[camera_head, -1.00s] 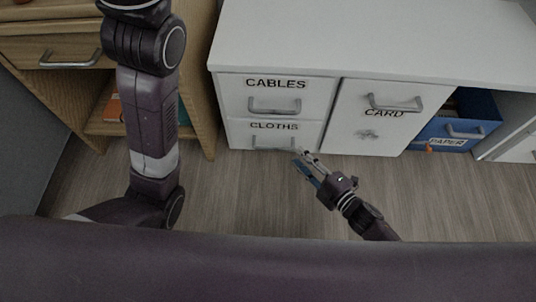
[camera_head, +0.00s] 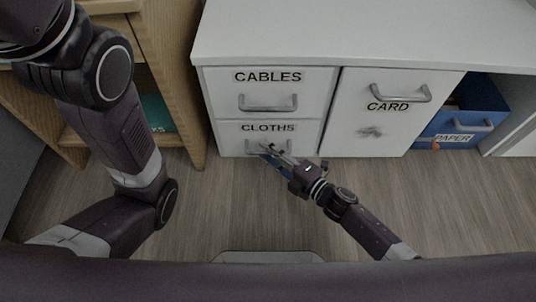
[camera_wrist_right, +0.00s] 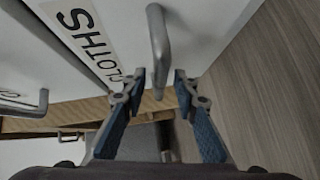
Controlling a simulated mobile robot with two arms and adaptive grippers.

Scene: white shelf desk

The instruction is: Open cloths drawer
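The cloths drawer (camera_head: 229,140) is the lower left drawer of the white desk, labelled CLOTHS, and it looks shut. Its grey bar handle (camera_head: 252,148) is partly hidden behind my right gripper (camera_head: 268,154). In the right wrist view the handle (camera_wrist_right: 158,45) stands just beyond my right gripper (camera_wrist_right: 158,82), in line with the gap between its blue-padded fingers. The fingers are spread apart with nothing between them. My left arm comes in at the left of the head view, but its gripper is not visible.
The cables drawer (camera_head: 220,92) is directly above, with its own handle (camera_head: 268,103). A card door (camera_head: 390,125) and a blue paper bin (camera_head: 462,127) are to the right. A wooden shelf unit (camera_head: 185,75) stands left. The floor in front is clear.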

